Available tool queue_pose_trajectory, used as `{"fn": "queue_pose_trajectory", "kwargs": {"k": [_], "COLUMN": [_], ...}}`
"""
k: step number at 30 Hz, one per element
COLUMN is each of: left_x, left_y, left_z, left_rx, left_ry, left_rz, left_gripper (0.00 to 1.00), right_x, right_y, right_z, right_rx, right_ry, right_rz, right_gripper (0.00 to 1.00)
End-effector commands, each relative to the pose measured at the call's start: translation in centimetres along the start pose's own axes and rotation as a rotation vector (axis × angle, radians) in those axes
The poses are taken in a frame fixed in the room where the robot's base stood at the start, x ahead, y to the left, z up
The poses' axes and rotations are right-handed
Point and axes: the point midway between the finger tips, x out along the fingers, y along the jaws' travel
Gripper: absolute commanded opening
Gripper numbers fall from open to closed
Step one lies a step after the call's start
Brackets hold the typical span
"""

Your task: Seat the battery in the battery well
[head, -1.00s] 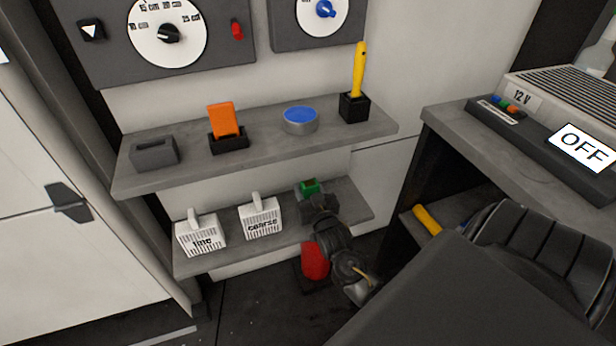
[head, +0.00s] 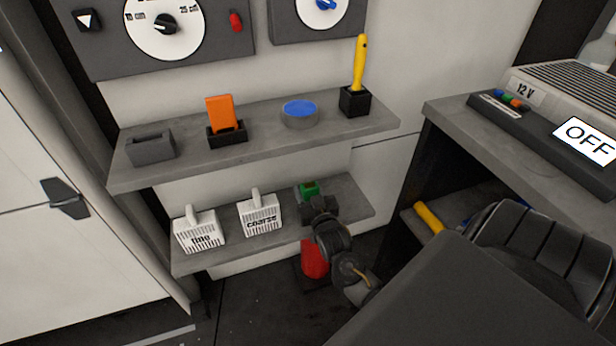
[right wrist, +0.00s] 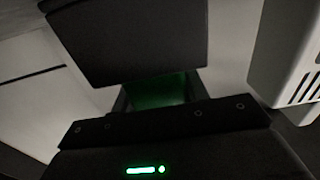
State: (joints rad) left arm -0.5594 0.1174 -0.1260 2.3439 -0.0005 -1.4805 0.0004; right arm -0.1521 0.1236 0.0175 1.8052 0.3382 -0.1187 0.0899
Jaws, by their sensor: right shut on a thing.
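A green block (head: 308,187), which looks like the battery, is at the right part of the lower shelf. My right gripper (head: 316,203) is at the shelf's front and shut on the block. In the right wrist view the block's dark green face (right wrist: 160,91) shows between the two dark fingers. The gripper hides most of the block, so I cannot tell whether it rests on the shelf or in a holder. I cannot pick out the battery well for certain. My left gripper is not in view.
The lower shelf (head: 225,245) also holds white blocks marked "fine" (head: 199,238) and "coarse" (head: 261,218). The upper shelf (head: 255,133) above carries a grey slotted block (head: 151,149), an orange card, a blue-topped tin and a yellow-handled tool. A worktop (head: 460,125) stands right.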

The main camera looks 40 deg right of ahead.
Motion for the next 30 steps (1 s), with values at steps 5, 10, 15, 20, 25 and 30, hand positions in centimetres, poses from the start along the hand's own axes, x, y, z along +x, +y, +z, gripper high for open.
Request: {"fn": "queue_pose_trajectory", "kwargs": {"k": [5,10,15,20,25,30], "left_x": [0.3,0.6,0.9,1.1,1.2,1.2], "left_y": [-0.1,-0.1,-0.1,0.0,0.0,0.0], "left_z": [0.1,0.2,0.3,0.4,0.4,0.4], "left_rx": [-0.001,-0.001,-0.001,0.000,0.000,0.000], "left_ry": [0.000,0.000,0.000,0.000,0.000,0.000], "left_rz": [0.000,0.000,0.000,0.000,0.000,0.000], "left_gripper": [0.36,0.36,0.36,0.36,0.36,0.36], "right_x": [0.0,0.0,0.0,0.0,0.0,0.0], "right_y": [0.0,0.0,0.0,0.0,0.0,0.0], "right_z": [0.5,0.9,1.3,1.7,1.9,1.9], "right_rx": [0.000,0.001,0.001,0.001,0.001,0.000], "right_ry": [0.002,0.001,0.001,0.001,0.002,0.001], "right_rz": [0.000,0.000,0.000,0.000,0.000,0.000], "right_gripper": [0.08,0.08,0.08,0.08,0.48,0.70]}}
